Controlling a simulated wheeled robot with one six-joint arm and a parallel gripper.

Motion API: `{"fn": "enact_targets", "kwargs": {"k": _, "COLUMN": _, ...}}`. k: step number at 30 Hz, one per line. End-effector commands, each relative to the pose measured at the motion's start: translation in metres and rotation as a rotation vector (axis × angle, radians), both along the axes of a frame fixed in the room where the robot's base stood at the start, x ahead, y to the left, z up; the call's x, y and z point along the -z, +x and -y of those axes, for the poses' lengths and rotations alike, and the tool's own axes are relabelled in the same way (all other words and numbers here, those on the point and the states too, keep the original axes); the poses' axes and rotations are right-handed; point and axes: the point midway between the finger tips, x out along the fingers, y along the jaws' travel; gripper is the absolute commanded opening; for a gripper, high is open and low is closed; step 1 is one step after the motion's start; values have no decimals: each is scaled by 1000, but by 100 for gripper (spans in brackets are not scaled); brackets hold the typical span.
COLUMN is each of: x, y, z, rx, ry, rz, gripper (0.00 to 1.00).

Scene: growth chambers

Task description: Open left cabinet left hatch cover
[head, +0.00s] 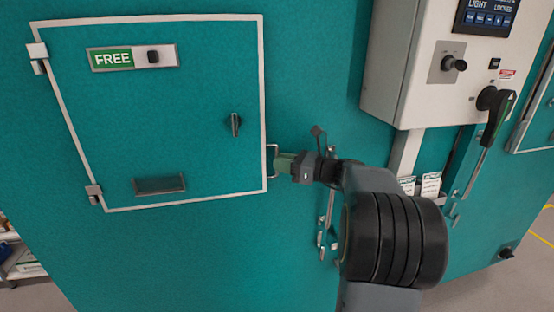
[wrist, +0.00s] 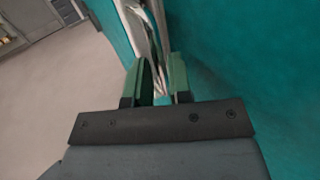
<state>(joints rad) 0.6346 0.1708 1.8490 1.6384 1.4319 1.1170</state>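The hatch cover (head: 165,110) is a teal panel with a pale rim on the teal cabinet's face, at left in the head view. It looks shut and flush. It bears a green FREE label (head: 111,59), a small black turn knob (head: 235,125) and hinges on its left side. A small metal bar handle (head: 273,160) stands at its right edge. My gripper (head: 284,163), with green fingers, is right at this handle from the right. In the wrist view, the fingers (wrist: 164,78) stand apart with a gap between them. Contact with the handle cannot be made out.
A white control box (head: 420,65) with a screen and a black rotary handle (head: 495,105) juts out at upper right. A metal latch rod (head: 325,220) is on the cabinet behind my arm. A shelf (head: 22,262) stands at lower left. Grey floor (wrist: 60,110) is open at left in the wrist view.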

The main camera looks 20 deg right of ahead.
Motion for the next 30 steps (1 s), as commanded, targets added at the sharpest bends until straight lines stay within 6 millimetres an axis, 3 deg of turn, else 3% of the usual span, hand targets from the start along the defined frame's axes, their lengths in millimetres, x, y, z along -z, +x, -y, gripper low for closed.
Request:
{"fn": "enact_targets", "kwargs": {"k": 6, "x": 0, "y": 11, "z": -11, "rx": 0, "ry": 1, "rz": -1, "gripper": 20}}
{"fn": "enact_targets", "kwargs": {"k": 17, "x": 0, "y": 13, "z": -13, "rx": 0, "ry": 0, "rz": 0, "gripper": 20}}
{"fn": "enact_targets", "kwargs": {"k": 23, "x": 0, "y": 13, "z": -13, "rx": 0, "ry": 0, "rz": 0, "gripper": 0}}
{"fn": "enact_targets", "kwargs": {"k": 30, "x": 0, "y": 13, "z": -13, "rx": 0, "ry": 0, "rz": 0, "gripper": 0}}
